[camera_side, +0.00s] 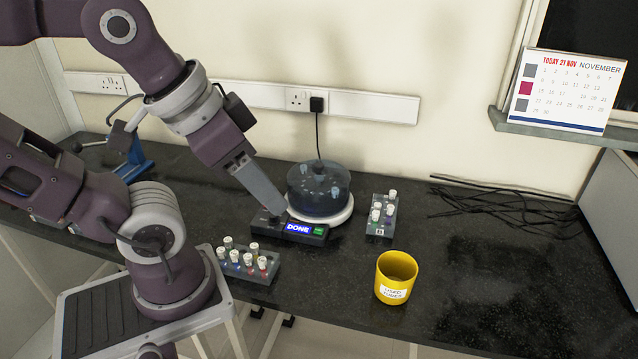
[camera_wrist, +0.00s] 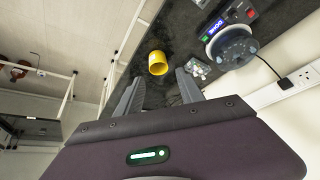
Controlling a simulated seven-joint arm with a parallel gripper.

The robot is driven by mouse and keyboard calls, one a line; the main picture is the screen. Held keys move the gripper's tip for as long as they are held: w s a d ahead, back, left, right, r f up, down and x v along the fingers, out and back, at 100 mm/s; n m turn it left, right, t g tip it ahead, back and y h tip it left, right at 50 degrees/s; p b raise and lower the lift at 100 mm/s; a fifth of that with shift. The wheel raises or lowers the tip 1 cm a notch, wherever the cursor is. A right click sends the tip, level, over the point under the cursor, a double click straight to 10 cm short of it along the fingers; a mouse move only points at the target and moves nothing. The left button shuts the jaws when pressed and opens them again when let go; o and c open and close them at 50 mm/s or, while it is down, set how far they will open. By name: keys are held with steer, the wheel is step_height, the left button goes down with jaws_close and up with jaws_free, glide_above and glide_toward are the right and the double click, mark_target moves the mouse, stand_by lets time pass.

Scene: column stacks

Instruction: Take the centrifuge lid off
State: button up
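The centrifuge stands against the back wall, with a round dark translucent lid (camera_side: 319,190) on its white base (camera_side: 335,219). Pale tubes show dimly through the lid. Its front panel (camera_side: 302,229) reads "DONE" beside a green button. In the wrist view the lid (camera_wrist: 234,48) is at the upper right, off to the right of my fingers. My gripper (camera_wrist: 157,88) has its two fingers apart, with nothing held between them. In the side view my gripper (camera_side: 281,210) points down at the left of the lid; whether it touches cannot be told.
A rack of capped tubes (camera_side: 247,264) sits front left of the centrifuge. A smaller rack (camera_side: 380,226) stands to its right. A yellow labelled cup (camera_side: 395,278) is near the front edge. Black cables (camera_side: 505,205) lie at the right. A blue device (camera_side: 135,155) stands at the left back.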

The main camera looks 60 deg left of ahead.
steer(key=n+g+y, duration=0.1)
steer(key=n+g, duration=0.4)
steer(key=n, duration=1.1)
glide_above(319, 164)
steer(key=d, duration=0.1)
step_height(319, 164, down, 12)
steer(key=shift+s+d+r, duration=0.1)
steer(key=shift+r, duration=0.1)
steer(key=f, duration=0.5)
steer(key=a+f, duration=0.1)
steer(key=f, duration=0.1)
steer(key=shift+f, duration=0.4)
jaws_close()
